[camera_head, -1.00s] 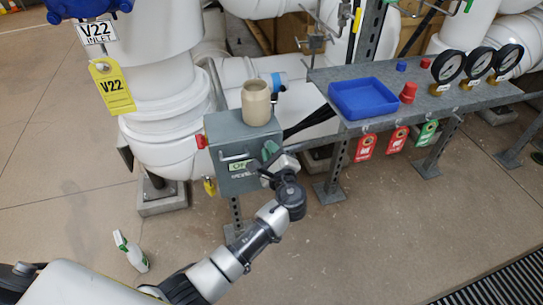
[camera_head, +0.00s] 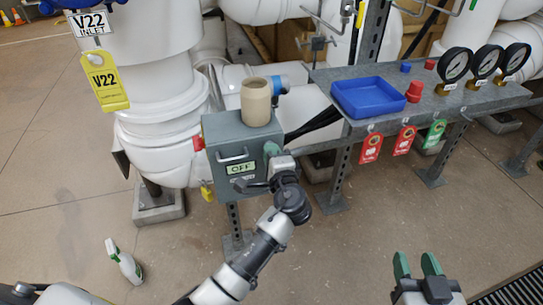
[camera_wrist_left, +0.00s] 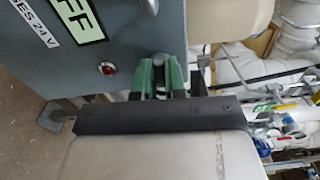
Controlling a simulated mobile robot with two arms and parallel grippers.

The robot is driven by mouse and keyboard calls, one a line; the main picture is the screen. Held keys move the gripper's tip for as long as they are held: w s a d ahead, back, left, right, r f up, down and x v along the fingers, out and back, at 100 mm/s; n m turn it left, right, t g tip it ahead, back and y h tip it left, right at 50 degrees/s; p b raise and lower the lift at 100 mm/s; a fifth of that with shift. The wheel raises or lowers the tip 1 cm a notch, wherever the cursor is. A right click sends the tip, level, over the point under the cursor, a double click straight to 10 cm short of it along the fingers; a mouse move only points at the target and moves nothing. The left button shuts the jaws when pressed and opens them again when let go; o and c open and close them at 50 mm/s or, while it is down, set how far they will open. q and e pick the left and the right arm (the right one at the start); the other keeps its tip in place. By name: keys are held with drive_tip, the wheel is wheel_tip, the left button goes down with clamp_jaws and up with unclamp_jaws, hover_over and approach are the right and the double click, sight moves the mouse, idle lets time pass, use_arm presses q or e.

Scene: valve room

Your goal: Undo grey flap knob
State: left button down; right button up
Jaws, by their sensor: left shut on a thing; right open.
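The grey box (camera_head: 235,140) with an "OFF" label (camera_head: 240,168) and a bar handle on its front stands beside the white pipework. My left gripper (camera_head: 270,150) is at the box's right front edge. In the left wrist view its green fingers (camera_wrist_left: 160,78) are shut on a small grey rounded piece (camera_wrist_left: 160,59), apparently the flap knob. The fingers hide most of it, and I cannot tell how far it is turned. My right gripper (camera_head: 419,267) is open and empty, above the floor at the lower right.
A beige jar (camera_head: 256,102) stands on top of the box. To the right, a grey bench (camera_head: 440,103) carries a blue tray (camera_head: 367,111), red and blue caps and gauges, with tags hanging along its front.

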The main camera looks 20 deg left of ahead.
drive_tip(key=shift+w+r+t, duration=0.1)
drive_tip(key=shift+r+t, duration=0.2)
use_arm(q)
drive_tip(key=c, duration=1.2)
unclamp_jaws()
drive_tip(key=p+v, duration=0.1)
drive_tip(key=v, duration=0.9)
drive_tip(key=shift+s+d+p, duration=0.25)
drive_tip(key=shift+s+p, duration=0.05)
drive_tip(key=shift+s, duration=0.05)
use_arm(e)
drive_tip(key=f+g, duration=0.1)
drive_tip(key=s+d+f+g, duration=0.1)
drive_tip(key=f, duration=0.1)
drive_tip(key=s+f+g+h, duration=0.1)
drive_tip(key=g, duration=0.1)
drive_tip(key=shift+s+d+f, duration=0.1)
drive_tip(key=shift+d+f, duration=0.05)
drive_tip(key=shift+f, duration=0.1)
